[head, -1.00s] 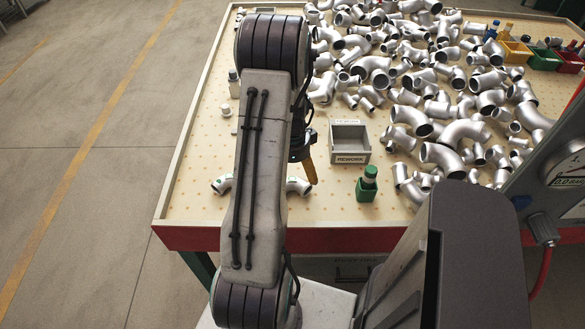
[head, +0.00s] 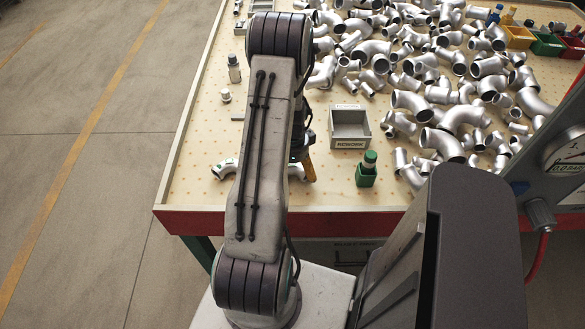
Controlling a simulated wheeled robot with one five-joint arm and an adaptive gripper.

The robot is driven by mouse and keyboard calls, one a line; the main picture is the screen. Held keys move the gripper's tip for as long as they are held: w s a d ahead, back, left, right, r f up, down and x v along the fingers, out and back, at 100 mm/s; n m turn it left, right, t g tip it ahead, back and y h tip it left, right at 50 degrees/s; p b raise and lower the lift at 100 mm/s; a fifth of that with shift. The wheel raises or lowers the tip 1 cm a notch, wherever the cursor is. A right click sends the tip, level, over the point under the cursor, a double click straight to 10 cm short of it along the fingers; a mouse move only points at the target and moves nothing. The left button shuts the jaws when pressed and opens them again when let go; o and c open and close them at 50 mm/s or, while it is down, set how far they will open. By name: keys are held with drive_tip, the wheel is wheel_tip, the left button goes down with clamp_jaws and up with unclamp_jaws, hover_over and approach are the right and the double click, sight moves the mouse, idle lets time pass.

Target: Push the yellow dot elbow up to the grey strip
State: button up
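A silver pipe elbow (head: 226,169) with a small green mark lies near the table's front left, just left of my arm. A second silver elbow (head: 296,171) lies right of my arm and is mostly hidden behind it. No yellow dot can be made out on either one. A small grey piece (head: 238,115), perhaps the end of the grey strip, shows left of my arm; the rest is hidden. My gripper (head: 304,158) is mostly hidden behind my arm, beside the second elbow. A brown-orange piece shows at it; I cannot tell whether it is held, or whether the fingers are open.
Many silver fittings (head: 440,90) crowd the table's right and back. Small bottles (head: 234,70) stand at the left. The pegboard front left (head: 195,185) is mostly clear.

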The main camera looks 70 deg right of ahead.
drive_tip(key=c, duration=1.2)
drive_tip(key=shift+o, duration=0.2)
drive_tip(key=shift+d, duration=0.15)
